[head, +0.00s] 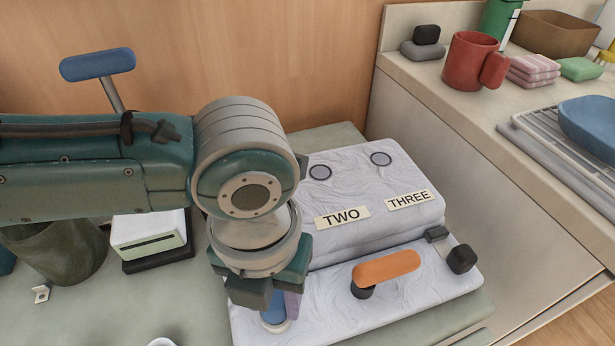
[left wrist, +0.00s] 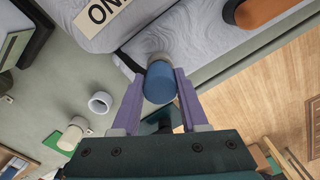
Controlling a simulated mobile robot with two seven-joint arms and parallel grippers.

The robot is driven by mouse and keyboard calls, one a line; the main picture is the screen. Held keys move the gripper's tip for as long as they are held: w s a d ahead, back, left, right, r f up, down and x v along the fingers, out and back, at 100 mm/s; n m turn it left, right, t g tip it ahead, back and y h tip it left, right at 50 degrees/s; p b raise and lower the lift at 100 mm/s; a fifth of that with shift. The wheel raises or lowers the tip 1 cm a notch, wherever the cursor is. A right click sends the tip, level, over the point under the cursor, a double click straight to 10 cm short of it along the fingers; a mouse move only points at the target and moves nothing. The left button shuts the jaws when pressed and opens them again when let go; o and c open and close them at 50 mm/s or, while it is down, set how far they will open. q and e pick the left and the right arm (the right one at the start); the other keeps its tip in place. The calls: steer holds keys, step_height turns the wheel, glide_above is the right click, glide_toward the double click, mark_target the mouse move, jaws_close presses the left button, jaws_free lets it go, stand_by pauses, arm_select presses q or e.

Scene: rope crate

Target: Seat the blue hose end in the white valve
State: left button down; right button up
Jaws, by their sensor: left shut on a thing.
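My left gripper (head: 270,300) is at the front left edge of the white marbled block (head: 410,303). Its purple fingers are shut on the blue hose end (head: 274,313), a short blue cylinder with a pale collar. In the left wrist view the blue hose end (left wrist: 160,85) sits between the fingertips, close to the block; I cannot tell whether they touch. The block's raised rear carries TWO and THREE labels (head: 342,216) below round ports (head: 320,172). Its ONE label (left wrist: 105,8) shows in the left wrist view. I cannot tell which part is the white valve. My right gripper is not in view.
An orange lever (head: 386,267) stands on the block's front step. A white ring (left wrist: 100,102) and a pale cylinder (left wrist: 72,133) lie on the counter. A white box (head: 148,235) and a dark green pot (head: 60,248) stand left. A red mug (head: 470,60) is on the right counter.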

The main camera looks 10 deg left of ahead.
arm_select(q)
steer(key=shift+f+b, duration=0.3)
steer(key=shift+f, duration=0.2)
stand_by(0.3)
steer(key=shift+c, duration=1.8)
jaws_free()
step_height(320, 180, up, 10)
steer(key=p, duration=0.2)
steer(key=shift+p, duration=0.35)
